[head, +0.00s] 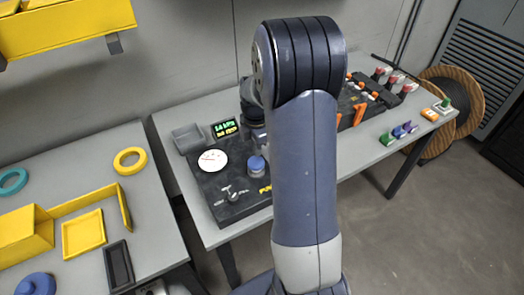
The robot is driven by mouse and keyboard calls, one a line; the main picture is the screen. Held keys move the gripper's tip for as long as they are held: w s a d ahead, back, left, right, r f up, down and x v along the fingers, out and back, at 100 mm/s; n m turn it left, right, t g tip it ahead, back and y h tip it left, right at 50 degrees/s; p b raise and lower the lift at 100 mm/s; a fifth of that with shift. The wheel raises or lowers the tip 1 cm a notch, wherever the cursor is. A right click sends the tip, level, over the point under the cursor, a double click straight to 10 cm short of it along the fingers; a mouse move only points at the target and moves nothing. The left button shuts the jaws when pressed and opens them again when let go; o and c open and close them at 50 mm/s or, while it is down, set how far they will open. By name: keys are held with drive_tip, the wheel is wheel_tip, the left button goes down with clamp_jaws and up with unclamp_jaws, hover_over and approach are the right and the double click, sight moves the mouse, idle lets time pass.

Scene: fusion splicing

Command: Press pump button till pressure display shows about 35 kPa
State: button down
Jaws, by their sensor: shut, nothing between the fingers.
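The black pump panel (240,209) lies on the grey table in the head view. Its display (225,128) shows a green line and a yellow line of characters, too small to read surely. A round white dial (212,161) sits in front of the display. The blue pump button (257,164) stands right of the dial, with partly covered yellow lettering in front of it. My gripper (258,148) is shut and empty, pointing down just above or at the button. I cannot tell whether it touches it. My arm partly hides the gripper and panel.
A lever switch (233,194) stands on the panel's front left. A grey tray (188,138) is at its left. Orange clamps and red-topped parts lie farther right, with small coloured pieces (398,132) near the table edge.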

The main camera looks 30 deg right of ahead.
sight(256, 161)
wheel_tip(256, 161, up, 8)
drive_tip(key=shift+a+r, duration=0.15)
drive_tip(key=shift+r, duration=0.1)
drive_tip(key=shift+w, duration=0.1)
idle(1.4)
